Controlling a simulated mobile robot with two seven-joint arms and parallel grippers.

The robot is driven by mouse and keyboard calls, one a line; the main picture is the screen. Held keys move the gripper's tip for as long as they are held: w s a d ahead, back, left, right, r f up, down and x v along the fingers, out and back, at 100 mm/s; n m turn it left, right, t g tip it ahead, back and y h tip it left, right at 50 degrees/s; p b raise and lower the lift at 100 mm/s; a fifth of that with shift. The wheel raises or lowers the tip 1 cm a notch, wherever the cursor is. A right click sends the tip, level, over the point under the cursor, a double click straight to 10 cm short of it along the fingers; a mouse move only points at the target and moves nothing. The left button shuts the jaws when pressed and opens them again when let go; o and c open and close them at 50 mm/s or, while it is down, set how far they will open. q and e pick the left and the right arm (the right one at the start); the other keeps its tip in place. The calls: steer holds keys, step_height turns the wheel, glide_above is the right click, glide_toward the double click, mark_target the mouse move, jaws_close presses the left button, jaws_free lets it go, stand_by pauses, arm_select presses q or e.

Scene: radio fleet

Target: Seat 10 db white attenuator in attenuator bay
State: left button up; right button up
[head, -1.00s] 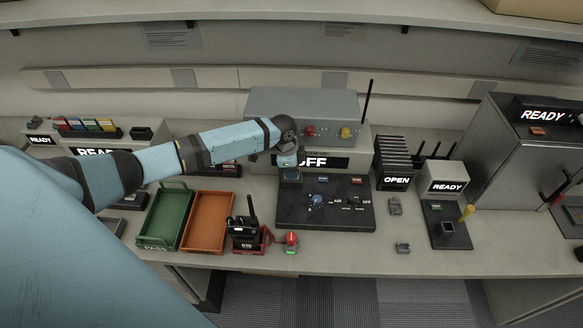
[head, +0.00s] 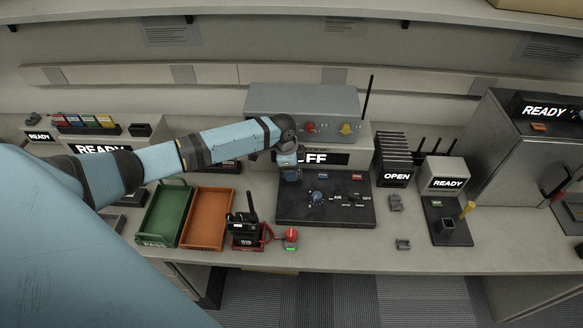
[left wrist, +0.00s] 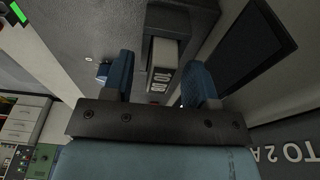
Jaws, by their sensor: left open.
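The white attenuator (left wrist: 162,68), a small block with "10 DB" lettering, shows between my left fingers in the left wrist view. Its far end meets a dark grey raised housing (left wrist: 183,20), apparently the attenuator bay; how deep it sits I cannot tell. My left gripper (left wrist: 161,62) is open, with one blue finger on each side of the block and visible gaps to it. In the head view my left gripper (head: 288,170) is low at the back left of the black control panel (head: 335,215), in front of the "OFF" display (head: 322,159), and hides the attenuator. My right gripper is not in view.
A grey box (head: 285,101) with red and yellow knobs stands behind the gripper. A green tray (head: 150,232), an orange tray (head: 207,218) and a black radio (head: 245,228) are at the front left. Bare counter (head: 345,250) lies in front of the panel.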

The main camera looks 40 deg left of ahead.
arm_select(q)
step_height(320, 180, up, 14)
steer(key=s+a+b, duration=0.1)
steer(key=shift+a+f, duration=0.25)
steer(key=shift+a, duration=0.1)
stand_by(0.4)
